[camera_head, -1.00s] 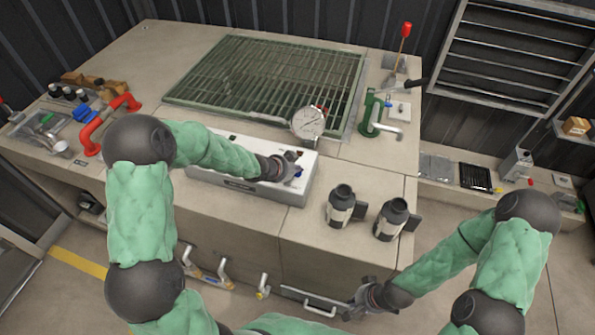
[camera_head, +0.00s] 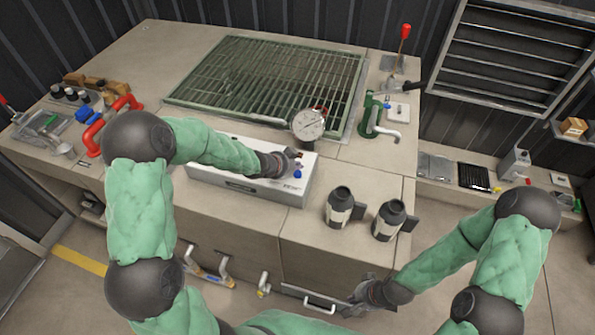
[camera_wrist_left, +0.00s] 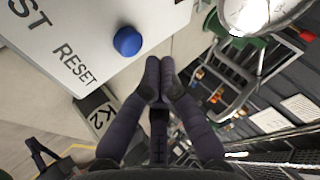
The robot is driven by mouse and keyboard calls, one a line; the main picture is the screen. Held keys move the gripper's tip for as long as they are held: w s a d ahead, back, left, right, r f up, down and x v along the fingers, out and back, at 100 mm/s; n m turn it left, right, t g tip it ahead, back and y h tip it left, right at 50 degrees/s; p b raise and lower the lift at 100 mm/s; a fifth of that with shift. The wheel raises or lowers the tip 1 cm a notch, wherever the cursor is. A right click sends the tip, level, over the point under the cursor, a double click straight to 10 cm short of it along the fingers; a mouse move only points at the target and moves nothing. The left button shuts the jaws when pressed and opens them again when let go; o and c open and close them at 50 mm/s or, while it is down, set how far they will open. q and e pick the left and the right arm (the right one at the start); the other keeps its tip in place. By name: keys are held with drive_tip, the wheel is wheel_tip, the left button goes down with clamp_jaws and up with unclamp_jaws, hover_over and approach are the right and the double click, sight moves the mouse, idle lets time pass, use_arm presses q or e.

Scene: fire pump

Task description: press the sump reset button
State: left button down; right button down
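The blue button (camera_head: 298,174) is a round cap near the right end of the white box (camera_head: 235,174) on the counter. In the left wrist view the blue button (camera_wrist_left: 127,41) stands up from the white face, by the printed word RESET. My left gripper (camera_head: 297,157) is just above and beyond the button in the head view. In the left wrist view its fingertips (camera_wrist_left: 161,72) are together with nothing between them, right of and below the button, apart from it in the picture. My right gripper (camera_head: 356,296) hangs low before the counter front; its finger opening is unclear.
A pressure gauge (camera_head: 308,124) stands close behind the box. A green grating (camera_head: 270,75) lies behind. A green pump fitting (camera_head: 371,115) is at the back right.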

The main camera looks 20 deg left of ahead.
sight(296, 174)
use_arm(q)
drive_tip(key=shift+r+p, duration=1.7)
drive_tip(key=shift+r, duration=0.45)
drive_tip(key=shift+f, duration=0.1)
